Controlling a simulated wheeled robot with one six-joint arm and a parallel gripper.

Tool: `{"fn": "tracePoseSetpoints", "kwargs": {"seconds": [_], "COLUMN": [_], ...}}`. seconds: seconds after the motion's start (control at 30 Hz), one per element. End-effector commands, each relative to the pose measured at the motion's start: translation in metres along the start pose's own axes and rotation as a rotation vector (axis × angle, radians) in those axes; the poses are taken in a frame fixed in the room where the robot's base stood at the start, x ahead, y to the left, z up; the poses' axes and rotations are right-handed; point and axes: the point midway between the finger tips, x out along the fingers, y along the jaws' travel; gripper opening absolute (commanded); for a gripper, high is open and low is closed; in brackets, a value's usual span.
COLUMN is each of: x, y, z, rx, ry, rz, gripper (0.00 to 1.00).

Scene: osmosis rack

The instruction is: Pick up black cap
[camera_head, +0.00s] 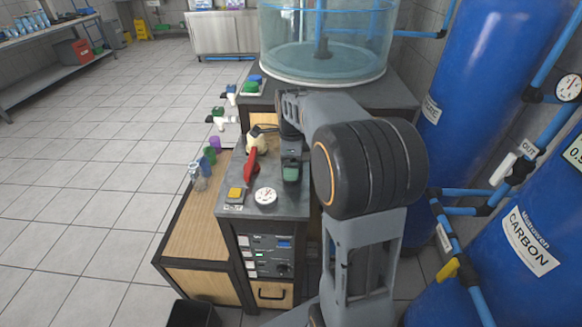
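I cannot make out a black cap for certain. My arm reaches over the grey-topped cabinet (222,208) and its wrist points down. My gripper (291,175) is at the lower end of the wrist, over the right part of the cabinet top. Its fingers are too small and dark to tell open from shut, and I see nothing clearly held. A cream-coloured part with a dark piece on it (257,143) is just left of the wrist. My arm hides the right side of the cabinet top.
The cabinet top bears a red handle (250,166), a yellow switch (236,194) and a round white gauge (265,196). Clear, green and purple containers (209,155) stand on the lower wooden shelf at left. A glass tank (325,45) is behind; blue tanks (475,90) block the right.

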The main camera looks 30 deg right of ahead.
Motion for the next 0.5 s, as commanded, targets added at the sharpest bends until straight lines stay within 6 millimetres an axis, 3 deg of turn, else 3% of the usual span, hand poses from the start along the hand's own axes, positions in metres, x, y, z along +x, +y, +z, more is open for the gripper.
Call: {"fn": "tracePoseSetpoints", "kwargs": {"seconds": [0.2,0.5], "x": [0.0002,0.0], "y": [0.0,0.0], "z": [0.0,0.0], "rx": [0.0,0.0], "ry": [0.0,0.0], "rz": [0.0,0.0], "gripper": [0.94,0.65]}}
